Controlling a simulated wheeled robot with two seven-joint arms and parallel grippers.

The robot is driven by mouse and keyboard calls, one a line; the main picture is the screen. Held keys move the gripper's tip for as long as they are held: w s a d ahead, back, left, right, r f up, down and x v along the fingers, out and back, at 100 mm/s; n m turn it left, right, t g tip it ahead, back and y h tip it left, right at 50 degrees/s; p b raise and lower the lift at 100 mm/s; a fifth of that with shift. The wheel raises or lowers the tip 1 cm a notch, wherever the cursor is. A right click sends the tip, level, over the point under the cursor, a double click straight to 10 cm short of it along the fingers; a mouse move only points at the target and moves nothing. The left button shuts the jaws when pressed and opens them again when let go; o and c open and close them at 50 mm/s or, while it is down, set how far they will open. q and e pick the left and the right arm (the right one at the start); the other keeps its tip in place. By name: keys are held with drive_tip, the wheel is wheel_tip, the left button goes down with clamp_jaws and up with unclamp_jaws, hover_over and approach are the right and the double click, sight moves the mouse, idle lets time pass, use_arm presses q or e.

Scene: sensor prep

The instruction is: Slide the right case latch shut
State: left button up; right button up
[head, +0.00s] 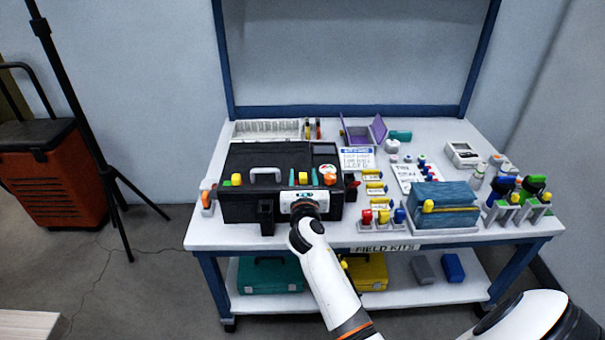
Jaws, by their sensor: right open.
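The black case (240,203) stands on the left half of the white workbench, with its lid down and a pale handle (265,173) on top. A dark latch-like block (265,217) sits at its front, left of my right gripper. My right gripper (304,202) is at the right part of the case's front face, with its arm coming in from below. It is open. Its wrist covers that part of the front, so the right latch and any contact with it cannot be made out. My left gripper is not in view.
Colored pieces lie on the case top. Right of the case are yellow labels (374,187), small colored-top items (383,216), a blue box (445,206) and tools in stands (515,205). A teal case (270,275) and yellow case (366,272) are on the lower shelf.

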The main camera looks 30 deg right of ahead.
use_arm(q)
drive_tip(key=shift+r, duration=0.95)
use_arm(e)
drive_tip(key=shift+x, duration=1.4)
drive_tip(key=shift+c, duration=0.5)
drive_tip(key=shift+a, duration=0.1)
clamp_jaws()
